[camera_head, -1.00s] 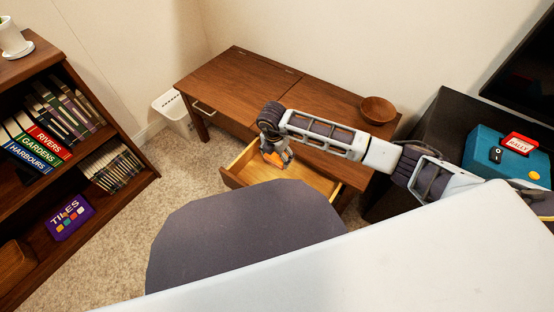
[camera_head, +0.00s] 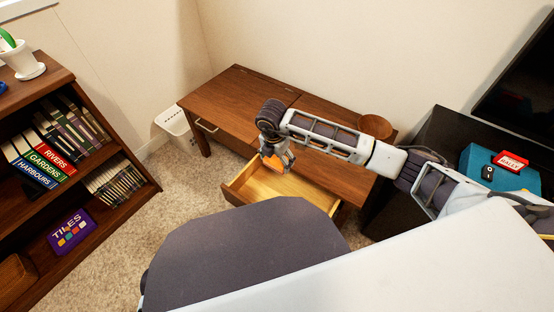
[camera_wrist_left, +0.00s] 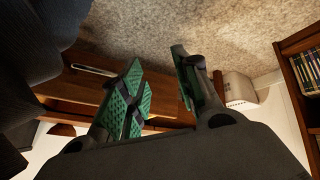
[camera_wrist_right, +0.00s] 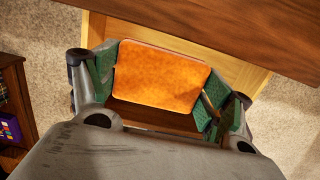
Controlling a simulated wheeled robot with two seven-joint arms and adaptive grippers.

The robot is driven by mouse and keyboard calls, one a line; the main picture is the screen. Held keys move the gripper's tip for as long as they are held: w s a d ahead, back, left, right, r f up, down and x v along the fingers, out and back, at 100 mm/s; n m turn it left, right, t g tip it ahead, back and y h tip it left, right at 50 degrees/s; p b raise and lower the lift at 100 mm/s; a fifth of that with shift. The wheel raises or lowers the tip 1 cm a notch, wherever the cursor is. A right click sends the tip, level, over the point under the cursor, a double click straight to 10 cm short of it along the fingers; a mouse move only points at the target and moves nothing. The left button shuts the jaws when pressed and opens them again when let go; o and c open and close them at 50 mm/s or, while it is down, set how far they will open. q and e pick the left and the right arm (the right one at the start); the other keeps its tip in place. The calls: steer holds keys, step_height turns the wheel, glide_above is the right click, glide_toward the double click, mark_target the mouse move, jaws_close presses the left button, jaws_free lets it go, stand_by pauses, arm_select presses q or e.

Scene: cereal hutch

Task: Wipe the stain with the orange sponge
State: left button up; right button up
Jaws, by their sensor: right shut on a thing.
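My right gripper (camera_head: 284,168) is shut on the orange sponge (camera_head: 272,160), above the open drawer (camera_head: 268,187) of the wooden desk. The right wrist view shows the flat, rounded sponge (camera_wrist_right: 160,78) between the green-padded fingers of the right gripper (camera_wrist_right: 162,80). Pale drawer wood (camera_wrist_right: 235,72) shows behind it. My left gripper (camera_wrist_left: 163,88) appears only in its own wrist view, its green fingers apart and nothing between them. I cannot make out a stain in any view.
The desk top (camera_head: 232,98) bears a wooden bowl (camera_head: 376,124). A bookshelf (camera_head: 130,155) is at left, a white bin (camera_head: 174,122) beside the desk, and a dark cabinet with a teal box (camera_head: 505,180) at right.

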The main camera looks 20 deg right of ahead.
steer(key=o, duration=0.3)
steer(key=c, duration=0.4)
steer(key=shift+o, duration=0.2)
